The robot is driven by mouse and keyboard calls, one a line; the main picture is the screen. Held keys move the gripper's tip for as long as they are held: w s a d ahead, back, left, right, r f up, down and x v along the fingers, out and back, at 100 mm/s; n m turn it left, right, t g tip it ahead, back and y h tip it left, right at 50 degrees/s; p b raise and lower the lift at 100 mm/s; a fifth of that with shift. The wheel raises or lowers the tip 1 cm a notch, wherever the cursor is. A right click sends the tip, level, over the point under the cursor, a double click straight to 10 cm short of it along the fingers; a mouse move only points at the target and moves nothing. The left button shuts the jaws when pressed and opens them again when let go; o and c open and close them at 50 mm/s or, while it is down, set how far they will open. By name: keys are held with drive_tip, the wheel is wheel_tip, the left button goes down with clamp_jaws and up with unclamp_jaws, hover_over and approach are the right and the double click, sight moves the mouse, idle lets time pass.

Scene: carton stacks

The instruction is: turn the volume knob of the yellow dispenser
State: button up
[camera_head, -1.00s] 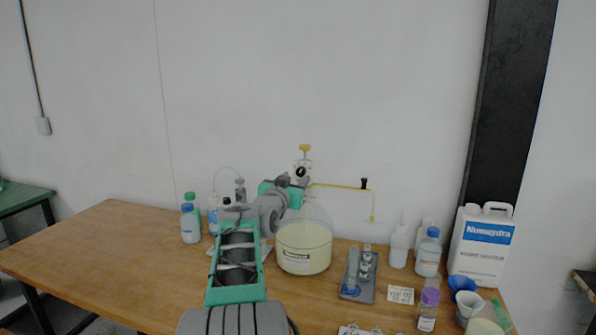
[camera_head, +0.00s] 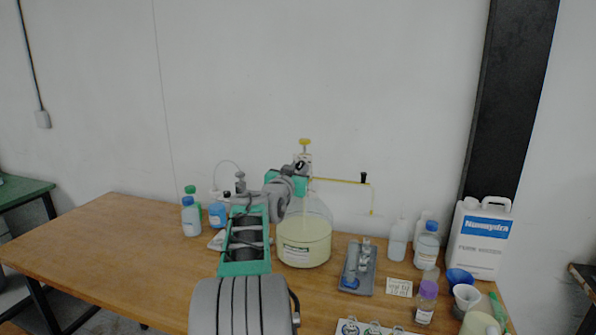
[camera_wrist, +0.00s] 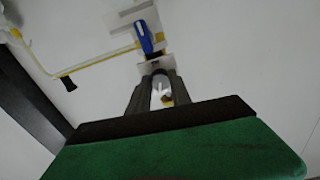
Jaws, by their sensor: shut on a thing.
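The yellow dispenser (camera_head: 305,147) stands on top of a round clear bottle of pale liquid (camera_head: 304,252) at the back of the table. Its yellow delivery tube (camera_head: 340,181) reaches right and bends down. My gripper (camera_head: 300,169) is at the dispenser's white body, just below the yellow top. In the wrist view my gripper (camera_wrist: 159,76) has its two grey fingers close together against the dispenser's white front, shut on the volume knob, which is mostly hidden between the fingertips. A blue part (camera_wrist: 145,37) of the dispenser shows just beyond the fingertips.
Bottles (camera_head: 191,217) stand close to the left of my arm. A grey tray (camera_head: 359,272) with small parts lies right of the dispenser's bottle. More bottles (camera_head: 427,248) and a white canister (camera_head: 480,240) stand at the right. The table's left part is clear.

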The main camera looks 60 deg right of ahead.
clamp_jaws()
drive_tip(key=shift+f+m+b, duration=0.15)
drive_tip(key=shift+m+b, duration=0.15)
drive_tip(key=shift+b, duration=0.3)
drive_tip(key=m+b, duration=0.6)
drive_tip(key=b, duration=0.4)
drive_tip(key=shift+f+m+b, duration=0.1)
drive_tip(key=shift+m+b, duration=0.2)
drive_tip(key=shift+m, duration=0.1)
drive_tip(key=shift+r+m+b, duration=0.2)
drive_tip(key=shift+m+b, duration=0.5)
drive_tip(key=shift+m, duration=0.1)
